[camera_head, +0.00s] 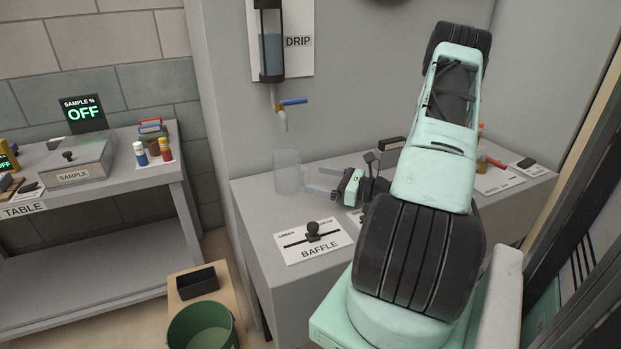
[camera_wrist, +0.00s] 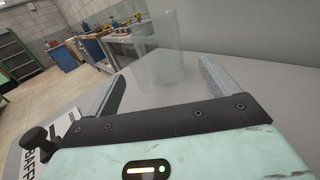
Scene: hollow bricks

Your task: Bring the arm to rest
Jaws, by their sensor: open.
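My arm rises over the right half of the head view and reaches down to the grey bench (camera_head: 262,213). My gripper (camera_head: 308,182) is low over this bench, its fingers pointing left toward a clear glass beaker (camera_head: 287,172). In the wrist view my gripper (camera_wrist: 160,88) has its two fingers wide apart with nothing gripped. The beaker (camera_wrist: 165,62) stands upright ahead of the fingers in that view; I cannot tell whether its near side is between the tips.
A drip dispenser (camera_head: 271,42) with a blue-handled tap (camera_head: 293,101) hangs on the wall above the beaker. A baffle slider plate (camera_head: 314,241) lies on the bench front. A sample table (camera_head: 100,200) stands left. A green bucket (camera_head: 203,328) and black tray (camera_head: 197,283) sit below.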

